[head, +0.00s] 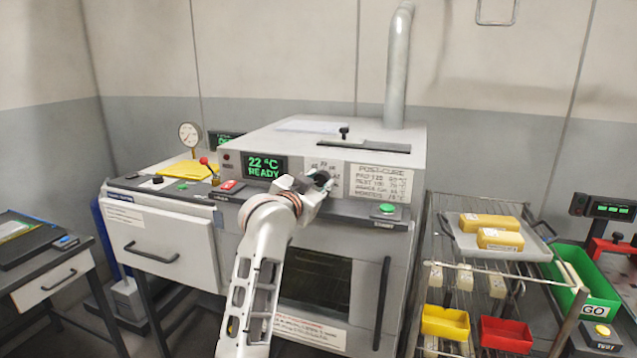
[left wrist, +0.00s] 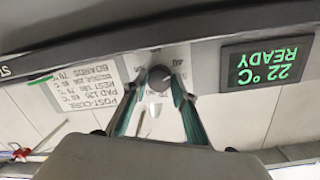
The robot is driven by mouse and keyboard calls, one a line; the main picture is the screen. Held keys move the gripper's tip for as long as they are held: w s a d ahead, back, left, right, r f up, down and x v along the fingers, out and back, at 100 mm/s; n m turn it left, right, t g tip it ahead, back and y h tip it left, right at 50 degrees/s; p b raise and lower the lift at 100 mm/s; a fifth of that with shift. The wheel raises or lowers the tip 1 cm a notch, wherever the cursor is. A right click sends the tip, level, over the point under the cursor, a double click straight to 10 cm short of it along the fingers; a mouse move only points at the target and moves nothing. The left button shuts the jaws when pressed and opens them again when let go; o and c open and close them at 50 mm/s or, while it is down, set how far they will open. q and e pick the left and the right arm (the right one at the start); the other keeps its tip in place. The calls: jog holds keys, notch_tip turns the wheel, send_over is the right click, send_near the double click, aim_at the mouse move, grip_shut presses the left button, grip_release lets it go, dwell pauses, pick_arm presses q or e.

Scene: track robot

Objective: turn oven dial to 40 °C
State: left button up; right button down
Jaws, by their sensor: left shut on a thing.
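The oven (head: 355,140) stands in front of me with a grey panel. Its green display (head: 265,167) reads 22 °C READY; the display shows upside down in the left wrist view (left wrist: 270,64). The black dial (left wrist: 160,78) sits on the panel between the display and a post-cure notice (head: 380,185). My left gripper (left wrist: 158,84) is shut on the dial, one finger on each side. In the head view the gripper (head: 320,181) covers most of the dial and part of its scale. The dial's exact setting is too small to read. My right gripper is not in view.
A green button (head: 387,209) and a red switch (head: 229,186) are on the ledge below the panel. The oven door handle (head: 382,303) is below right. A wire rack (head: 470,265) with yellow blocks stands to the right. A drawer unit (head: 160,245) stands to the left.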

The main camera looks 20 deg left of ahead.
pick_arm(q)
jog(key=shift+n, duration=1)
jog(key=o, duration=1.1)
jog(key=shift+s, duration=0.1)
jog(key=s+a, duration=0.1)
jog(key=s, duration=1)
jog(key=shift+s+r, duration=0.4)
jog(key=shift+r, duration=0.05)
